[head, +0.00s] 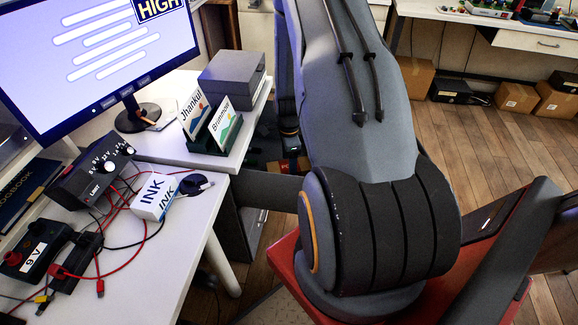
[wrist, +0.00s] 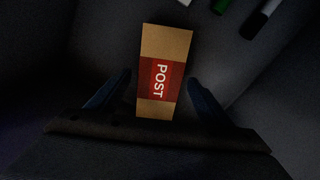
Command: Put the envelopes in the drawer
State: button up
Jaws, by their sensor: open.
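In the wrist view, a flat-looking brown piece with a red POST band (wrist: 158,78) lies in a dark grey space, possibly the drawer's inside (wrist: 100,45). I cannot tell whether this piece is an envelope or a small box. My gripper (wrist: 158,88) is open, with one dark blue finger on each side of the piece and visible gaps between. In the head view my arm hides the gripper. A dark grey panel (head: 268,189), possibly the drawer, juts out beside the white desk. Two upright cards with names (head: 229,126) stand in a green holder (head: 207,146).
In the wrist view, a green pen (wrist: 222,5) and a black-and-white pen (wrist: 256,22) lie at the top right. In the head view, the desk (head: 178,262) carries a monitor (head: 110,45), an INK box (head: 154,197) and tangled cables. Wooden floor (head: 480,130) is open on the right.

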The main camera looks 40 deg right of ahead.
notch_tip(320, 180, up, 10)
jog(key=shift+b, duration=0.3)
jog(key=shift+r, duration=0.1)
dwell(0.5)
